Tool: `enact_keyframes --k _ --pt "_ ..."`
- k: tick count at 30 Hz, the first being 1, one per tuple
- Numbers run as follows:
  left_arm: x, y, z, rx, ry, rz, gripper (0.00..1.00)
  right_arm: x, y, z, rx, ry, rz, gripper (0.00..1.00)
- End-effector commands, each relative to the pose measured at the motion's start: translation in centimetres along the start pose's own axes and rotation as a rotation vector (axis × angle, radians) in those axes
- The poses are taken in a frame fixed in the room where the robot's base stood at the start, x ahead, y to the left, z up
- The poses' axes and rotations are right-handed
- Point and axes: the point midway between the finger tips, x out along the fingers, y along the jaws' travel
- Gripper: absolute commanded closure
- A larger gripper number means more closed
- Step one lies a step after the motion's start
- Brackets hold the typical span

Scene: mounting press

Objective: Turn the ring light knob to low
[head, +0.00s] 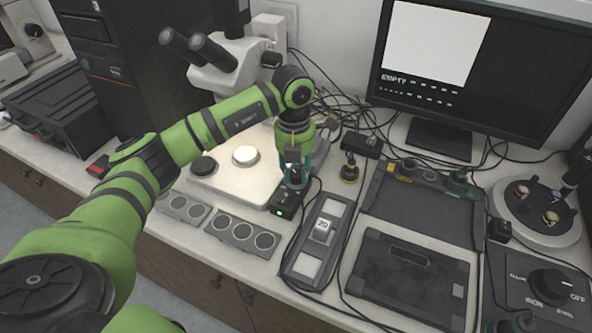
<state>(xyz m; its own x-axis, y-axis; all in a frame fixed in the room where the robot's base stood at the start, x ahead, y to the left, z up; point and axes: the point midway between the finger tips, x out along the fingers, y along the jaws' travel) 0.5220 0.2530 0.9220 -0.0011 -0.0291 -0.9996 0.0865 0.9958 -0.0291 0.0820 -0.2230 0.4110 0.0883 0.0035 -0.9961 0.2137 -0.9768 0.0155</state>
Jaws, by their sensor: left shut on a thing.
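My left gripper (294,172) reaches down from above onto a small black control box (284,206) beside the microscope base. Its teal fingers are shut on the ring light knob (293,184) on top of the box. The fingers cover most of the knob, so its pointer and setting cannot be read. A small green light shows on the front of the box.
The microscope (219,70) stands behind my left arm on a pale base (236,185). Trays with round wells (240,236) lie in front.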

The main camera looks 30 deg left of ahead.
Motion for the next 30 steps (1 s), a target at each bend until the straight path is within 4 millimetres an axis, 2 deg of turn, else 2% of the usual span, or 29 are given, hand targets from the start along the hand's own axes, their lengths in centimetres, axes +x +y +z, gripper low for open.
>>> enact_keyframes --k 30 --pt "0.25 -0.13 -0.21 -0.925 -0.022 0.001 1.00 0.20 0.08 -0.24 0.001 0.004 0.001 0.60"
